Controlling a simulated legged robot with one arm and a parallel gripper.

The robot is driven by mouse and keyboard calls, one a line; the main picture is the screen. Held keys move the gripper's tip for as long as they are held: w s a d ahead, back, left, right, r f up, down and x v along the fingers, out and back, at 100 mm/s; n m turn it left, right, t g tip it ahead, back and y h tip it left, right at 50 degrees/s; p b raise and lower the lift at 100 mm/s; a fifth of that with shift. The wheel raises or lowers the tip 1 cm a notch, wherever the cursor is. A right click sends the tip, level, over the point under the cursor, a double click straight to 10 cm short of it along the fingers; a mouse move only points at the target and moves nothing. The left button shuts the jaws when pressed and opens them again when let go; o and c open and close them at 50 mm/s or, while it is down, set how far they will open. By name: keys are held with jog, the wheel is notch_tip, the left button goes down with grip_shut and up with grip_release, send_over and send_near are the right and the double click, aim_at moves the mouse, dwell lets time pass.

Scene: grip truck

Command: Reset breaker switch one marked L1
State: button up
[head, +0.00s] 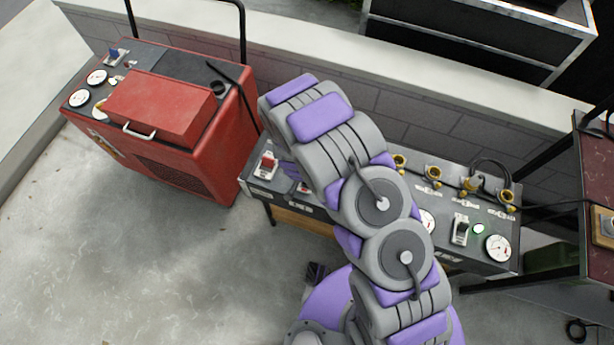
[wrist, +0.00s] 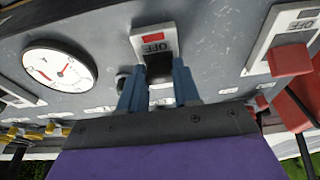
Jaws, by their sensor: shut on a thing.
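In the wrist view, my gripper (wrist: 160,92) has its two blue fingers on either side of the black lever (wrist: 158,68) of a breaker switch, shut on it. The switch's white plate (wrist: 150,37) shows "OFF" and a red patch above the lever. A second switch with a red lever (wrist: 290,60) stands to the right, also with an "OFF" plate. No L1 mark is readable. In the head view, the breaker panel (head: 258,190) lies partly under my arm, which hides my gripper. A red-lever switch (head: 267,163) shows at its left end.
A round gauge (wrist: 60,72) is left of the held switch. In the head view, the panel's right part has a black switch (head: 461,230), a gauge (head: 498,248) and several brass fittings with a cable. A red machine (head: 170,120) stands left. A low wall runs behind.

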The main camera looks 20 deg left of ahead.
jog(key=o, duration=1.1)
jog(key=shift+a, duration=0.15)
jog(key=shift+c, duration=0.2)
jog(key=p+v, duration=0.3)
jog(key=v, duration=1.4)
jog(key=shift+r, duration=0.1)
